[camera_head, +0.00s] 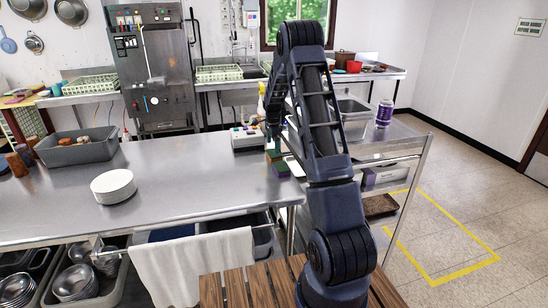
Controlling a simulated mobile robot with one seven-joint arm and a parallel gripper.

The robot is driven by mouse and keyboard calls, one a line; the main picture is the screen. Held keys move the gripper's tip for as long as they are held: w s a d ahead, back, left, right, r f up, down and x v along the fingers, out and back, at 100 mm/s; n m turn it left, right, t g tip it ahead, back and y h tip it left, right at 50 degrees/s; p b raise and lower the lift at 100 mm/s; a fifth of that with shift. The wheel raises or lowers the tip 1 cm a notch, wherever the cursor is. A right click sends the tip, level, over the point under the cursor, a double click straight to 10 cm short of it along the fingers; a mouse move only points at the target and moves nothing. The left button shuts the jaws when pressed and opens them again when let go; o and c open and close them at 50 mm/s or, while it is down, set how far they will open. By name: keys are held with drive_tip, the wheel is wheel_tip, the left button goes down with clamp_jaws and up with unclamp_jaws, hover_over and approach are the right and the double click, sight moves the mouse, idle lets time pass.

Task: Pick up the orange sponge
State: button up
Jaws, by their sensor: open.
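My gripper (273,130) hangs at the far side of my raised arm, above the right end of the steel counter (180,190). It is small and dark here, and my arm links partly cover it. Just below it are small coloured blocks that look like sponges, a green one (274,155) and a purple one (281,169), close together at the counter's right end. I cannot clearly make out an orange sponge; it may be hidden by my gripper or arm. The jaws are open, with nothing visibly held.
A white box with buttons (247,137) stands just left of my gripper. A steel cart (405,142) with a purple can (385,112) stands at right. The counter's middle is clear.

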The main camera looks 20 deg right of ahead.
sight(274, 156)
drive_tip(key=shift+d+f, duration=0.15)
drive_tip(key=shift+f, duration=1.25)
drive_tip(key=shift+d+f, duration=0.15)
drive_tip(key=shift+f, duration=1.2)
drive_tip(key=c, duration=0.8)
